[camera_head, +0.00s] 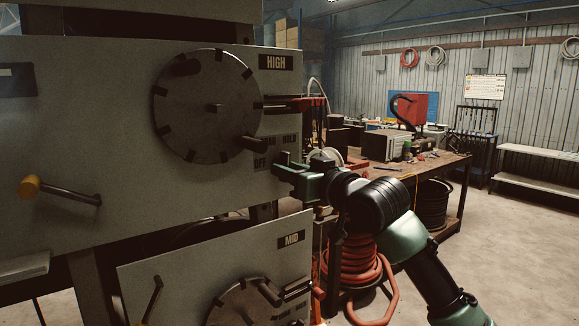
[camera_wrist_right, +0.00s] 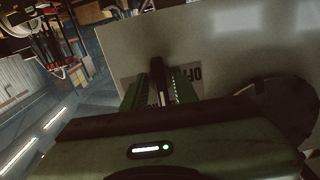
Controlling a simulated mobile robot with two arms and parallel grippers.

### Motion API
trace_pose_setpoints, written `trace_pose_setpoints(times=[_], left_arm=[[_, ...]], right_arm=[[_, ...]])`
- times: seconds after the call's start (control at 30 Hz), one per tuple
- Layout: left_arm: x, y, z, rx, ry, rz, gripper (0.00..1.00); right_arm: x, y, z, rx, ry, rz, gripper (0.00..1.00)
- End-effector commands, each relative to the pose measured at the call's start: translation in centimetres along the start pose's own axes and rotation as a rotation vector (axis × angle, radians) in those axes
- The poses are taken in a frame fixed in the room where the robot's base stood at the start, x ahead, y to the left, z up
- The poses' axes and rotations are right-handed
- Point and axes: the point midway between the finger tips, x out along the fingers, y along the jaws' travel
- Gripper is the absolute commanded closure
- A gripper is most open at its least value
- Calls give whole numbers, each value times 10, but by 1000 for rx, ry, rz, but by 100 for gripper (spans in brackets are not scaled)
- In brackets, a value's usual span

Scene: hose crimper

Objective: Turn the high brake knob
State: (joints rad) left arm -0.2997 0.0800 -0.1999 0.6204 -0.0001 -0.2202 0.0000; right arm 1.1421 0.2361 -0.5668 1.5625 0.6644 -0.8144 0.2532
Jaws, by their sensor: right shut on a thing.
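The HIGH panel (camera_head: 120,200) is a grey plate with a large round dark dial (camera_head: 205,85) and a HIGH label at its upper right. HOLD and OFF markings sit right of the dial. My right gripper (camera_head: 284,168) is at the panel's right edge beside OFF. It is shut on the small dark high brake knob (camera_wrist_right: 157,68), which its fingers largely hide. In the wrist view, my right gripper (camera_wrist_right: 165,87) faces the panel with the OFF marking just to its right. My left gripper is not in view.
The MID panel (camera_head: 180,270) with its own dial is below. A yellow-tipped lever (camera_head: 60,190) sticks out at the left. A workbench (camera_head: 440,164) with tools stands behind at the right, near a red hose coil (camera_head: 352,262). The floor further right is clear.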

Motion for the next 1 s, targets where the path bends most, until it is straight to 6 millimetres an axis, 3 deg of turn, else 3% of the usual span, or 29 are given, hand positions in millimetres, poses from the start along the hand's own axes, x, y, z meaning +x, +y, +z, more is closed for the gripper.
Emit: trace_pose_setpoints(times=[0.5, 1.0], left_arm=[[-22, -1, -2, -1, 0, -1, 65], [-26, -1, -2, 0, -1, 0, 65]], right_arm=[[-1, -1, -6, 384, 10, -1, 100], [-1, 0, -7, 483, 14, -1, 100]])
